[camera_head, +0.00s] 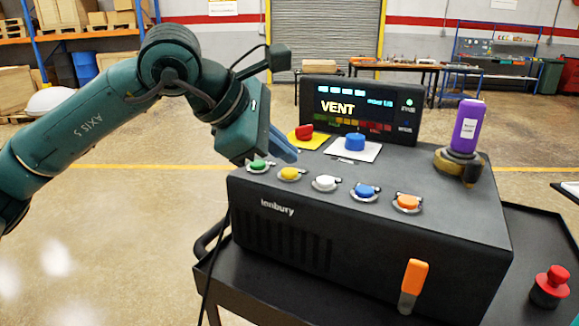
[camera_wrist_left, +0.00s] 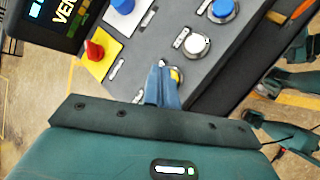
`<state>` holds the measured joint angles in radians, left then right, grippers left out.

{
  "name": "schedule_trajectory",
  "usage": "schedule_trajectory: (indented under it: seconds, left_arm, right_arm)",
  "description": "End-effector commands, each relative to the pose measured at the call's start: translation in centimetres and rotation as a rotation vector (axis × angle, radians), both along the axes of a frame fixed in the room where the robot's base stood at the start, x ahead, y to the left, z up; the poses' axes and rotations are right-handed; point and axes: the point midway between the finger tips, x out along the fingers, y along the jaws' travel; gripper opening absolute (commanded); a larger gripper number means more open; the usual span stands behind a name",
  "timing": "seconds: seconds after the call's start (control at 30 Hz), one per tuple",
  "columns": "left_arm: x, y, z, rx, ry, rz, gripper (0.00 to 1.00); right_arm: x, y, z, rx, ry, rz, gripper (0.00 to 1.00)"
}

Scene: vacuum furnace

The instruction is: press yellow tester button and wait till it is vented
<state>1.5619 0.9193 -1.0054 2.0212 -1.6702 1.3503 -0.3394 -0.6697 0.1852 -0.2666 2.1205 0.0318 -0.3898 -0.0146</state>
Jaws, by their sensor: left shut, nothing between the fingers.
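The black tester box (camera_head: 290,225) stands on a dark cart, with a row of buttons along its top front edge. The yellow button (camera_head: 290,174) is second from the left, between the green button (camera_head: 258,165) and the white button (camera_head: 325,183). The display (camera_head: 345,105) reads "VENT". My left gripper (camera_head: 292,154) is shut and empty, its blue fingertips just above and behind the yellow button in the head view. In the left wrist view the fingers partly hide the yellow button (camera_wrist_left: 176,77); I cannot tell whether they touch it. My right gripper is not in view.
A red knob (camera_head: 304,132) on a yellow plate and a blue knob (camera_head: 355,142) on a white plate sit behind the buttons. A purple bottle (camera_head: 468,125) stands at the right rear. Blue (camera_head: 365,191) and orange (camera_head: 408,202) buttons continue the row. A red emergency button (camera_head: 551,284) is at lower right.

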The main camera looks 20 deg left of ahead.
Motion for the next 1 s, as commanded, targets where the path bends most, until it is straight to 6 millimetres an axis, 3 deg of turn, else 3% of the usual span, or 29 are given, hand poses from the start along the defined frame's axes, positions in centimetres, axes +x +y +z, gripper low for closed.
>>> schedule_trajectory:
  seconds: [0.43,1.0]
  left_arm:
    - [0.0,0.0,0.6,0.001,0.000,-0.001,0.00]
    - [0.0,0.0,5.4,0.000,-0.001,-0.001,0.00]
  right_arm:
    - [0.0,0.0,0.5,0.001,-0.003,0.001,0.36]
    - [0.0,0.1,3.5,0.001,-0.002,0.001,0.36]
